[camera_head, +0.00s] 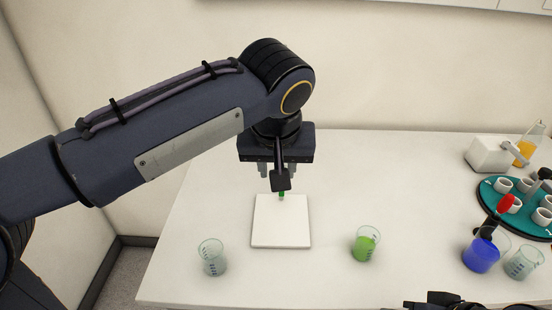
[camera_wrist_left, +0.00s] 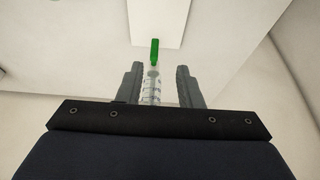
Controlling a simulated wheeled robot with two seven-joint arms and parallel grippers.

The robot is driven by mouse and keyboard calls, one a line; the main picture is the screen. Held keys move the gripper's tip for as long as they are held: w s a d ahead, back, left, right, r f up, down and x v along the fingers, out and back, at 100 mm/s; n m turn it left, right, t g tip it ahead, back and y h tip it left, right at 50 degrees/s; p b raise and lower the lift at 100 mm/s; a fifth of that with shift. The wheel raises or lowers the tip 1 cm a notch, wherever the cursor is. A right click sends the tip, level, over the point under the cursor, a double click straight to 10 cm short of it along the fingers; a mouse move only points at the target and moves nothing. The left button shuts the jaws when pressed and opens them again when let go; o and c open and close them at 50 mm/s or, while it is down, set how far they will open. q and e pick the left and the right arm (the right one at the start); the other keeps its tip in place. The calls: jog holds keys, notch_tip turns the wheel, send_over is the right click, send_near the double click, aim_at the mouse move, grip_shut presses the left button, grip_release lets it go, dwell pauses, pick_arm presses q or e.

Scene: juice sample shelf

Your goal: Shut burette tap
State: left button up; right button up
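The burette shows in the left wrist view as a clear graduated glass tube (camera_wrist_left: 150,88). Its green tap (camera_wrist_left: 154,52) lies just beyond the fingertips, pointing along the picture's vertical. In the head view the green tap (camera_head: 281,196) shows small below my left wrist, above the white square base plate (camera_head: 281,228). My left gripper (camera_wrist_left: 158,70) is open, with a finger on each side of the tube and gaps visible. In the head view my left gripper (camera_head: 278,170) hides most of the burette. Dark parts of my right arm show at the bottom edge; its fingers are unclear.
An empty beaker (camera_head: 212,257) stands left of the plate, and a beaker of green liquid (camera_head: 366,244) right of it. A blue-liquid beaker (camera_head: 481,253), a clear beaker (camera_head: 523,263) and a teal tray of cups (camera_head: 487,196) are at the right. A wall stands behind.

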pick_arm(q)
jog(key=x, duration=0.5)
jog(key=w+x, duration=0.1)
jog(key=x, duration=0.2)
jog(key=shift+d+r, duration=0.2)
jog(key=shift+d, duration=0.2)
jog(key=shift+c, duration=0.2)
grip_shut()
